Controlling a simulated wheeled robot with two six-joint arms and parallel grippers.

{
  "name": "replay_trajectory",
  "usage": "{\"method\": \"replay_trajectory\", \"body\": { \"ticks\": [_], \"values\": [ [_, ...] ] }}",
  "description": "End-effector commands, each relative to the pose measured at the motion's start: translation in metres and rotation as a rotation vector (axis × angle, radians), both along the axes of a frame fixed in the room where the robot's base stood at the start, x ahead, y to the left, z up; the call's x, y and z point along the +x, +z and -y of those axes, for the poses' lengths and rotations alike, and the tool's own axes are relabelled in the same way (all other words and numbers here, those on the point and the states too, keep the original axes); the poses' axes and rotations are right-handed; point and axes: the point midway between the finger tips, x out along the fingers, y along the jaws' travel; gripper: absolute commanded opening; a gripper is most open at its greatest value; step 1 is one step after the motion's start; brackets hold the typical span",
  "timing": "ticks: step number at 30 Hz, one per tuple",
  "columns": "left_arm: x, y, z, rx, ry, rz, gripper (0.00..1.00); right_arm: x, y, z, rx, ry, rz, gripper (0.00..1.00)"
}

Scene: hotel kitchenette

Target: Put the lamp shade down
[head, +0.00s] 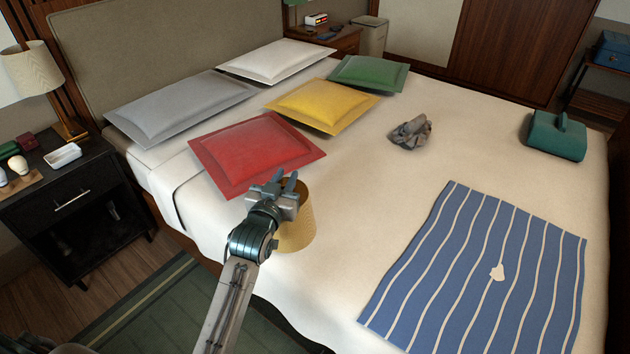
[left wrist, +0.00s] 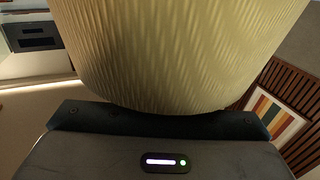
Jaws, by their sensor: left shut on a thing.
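The lamp shade (head: 299,226) is a tan, open-ended cylinder in the head view, partly hidden behind my left gripper (head: 281,186). My left gripper is shut on the shade at its near left side, over the near edge of the bed. In the left wrist view the ribbed lamp shade (left wrist: 180,50) fills the upper middle, close against the gripper body. I cannot tell whether the shade touches the bed. My right gripper is not in view.
The bed (head: 345,255) holds a red pillow (head: 250,152) just behind the shade, several other pillows, a grey crumpled cloth (head: 410,132), a green case (head: 556,137) and a blue striped cloth (head: 480,270). A dark nightstand (head: 75,195) with a lamp (head: 35,70) stands left.

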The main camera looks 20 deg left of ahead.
Motion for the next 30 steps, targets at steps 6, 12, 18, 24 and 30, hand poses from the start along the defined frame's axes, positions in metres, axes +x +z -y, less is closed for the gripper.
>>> {"method": "replay_trajectory", "body": {
  "ticks": [6,12,18,24,30],
  "values": [
    [0.034,-0.004,0.04,-0.005,-0.001,0.001,0.0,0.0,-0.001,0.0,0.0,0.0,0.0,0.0],
    [0.046,-0.007,0.053,0.0,-0.001,0.001,0.0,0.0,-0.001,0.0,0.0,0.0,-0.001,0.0],
    [0.046,-0.029,0.054,0.002,-0.001,-0.003,0.0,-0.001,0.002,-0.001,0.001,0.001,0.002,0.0],
    [0.046,-0.042,0.053,0.001,0.0,0.001,0.0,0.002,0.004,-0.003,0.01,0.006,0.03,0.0],
    [0.046,-0.043,0.053,0.001,0.0,0.001,0.0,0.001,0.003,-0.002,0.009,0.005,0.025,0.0]
  ]
}}
